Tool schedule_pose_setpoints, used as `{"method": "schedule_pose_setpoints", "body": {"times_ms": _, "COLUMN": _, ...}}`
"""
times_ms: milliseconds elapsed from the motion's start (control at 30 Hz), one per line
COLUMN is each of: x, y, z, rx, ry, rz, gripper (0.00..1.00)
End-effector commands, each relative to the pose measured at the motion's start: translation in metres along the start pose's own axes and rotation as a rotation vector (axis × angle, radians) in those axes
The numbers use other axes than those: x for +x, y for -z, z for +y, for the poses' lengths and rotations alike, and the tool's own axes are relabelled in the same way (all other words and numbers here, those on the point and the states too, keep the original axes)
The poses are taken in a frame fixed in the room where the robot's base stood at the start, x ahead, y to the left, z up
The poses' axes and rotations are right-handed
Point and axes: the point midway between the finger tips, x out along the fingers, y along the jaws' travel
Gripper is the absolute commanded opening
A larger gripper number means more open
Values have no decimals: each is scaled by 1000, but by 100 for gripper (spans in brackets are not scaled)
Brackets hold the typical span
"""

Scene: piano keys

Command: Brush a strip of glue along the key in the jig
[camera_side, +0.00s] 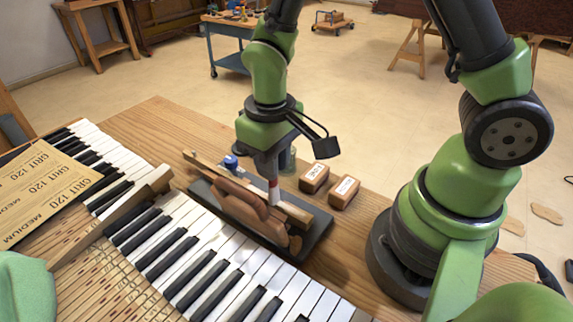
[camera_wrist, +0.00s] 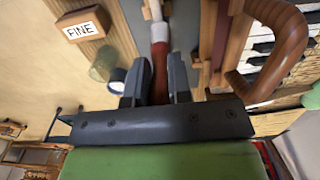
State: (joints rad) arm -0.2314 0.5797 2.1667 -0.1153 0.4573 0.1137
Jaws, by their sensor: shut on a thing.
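My gripper (camera_side: 268,160) is shut on a brush (camera_wrist: 160,72) with a red-brown handle and a white part. In the side view the brush (camera_side: 274,190) points down over the jig, its tip at or just above the key; contact cannot be told. The jig (camera_side: 316,244) has a dark base and a curved brown wooden clamp (camera_side: 245,208). A long pale wooden key (camera_side: 293,211) lies along it. In the wrist view the clamp (camera_wrist: 285,45) is right of the brush.
Two labelled wooden blocks (camera_side: 314,177) (camera_side: 344,192) stand right of the jig; one reads FINE (camera_wrist: 85,28). The piano keyboard (camera_side: 200,250) runs along the left. Sandpaper sheets (camera_side: 45,185), a wooden tool (camera_side: 120,215) and a green cloth (camera_side: 25,285) lie there.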

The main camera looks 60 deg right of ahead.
Motion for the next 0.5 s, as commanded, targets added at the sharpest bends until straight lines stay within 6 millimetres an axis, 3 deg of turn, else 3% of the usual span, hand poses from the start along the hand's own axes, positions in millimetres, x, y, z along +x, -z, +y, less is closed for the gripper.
{"method": "schedule_pose_setpoints", "body": {"times_ms": 500, "x": 1, "y": 47, "z": 0, "rx": 1, "ry": 0, "rz": 2, "gripper": 0}}
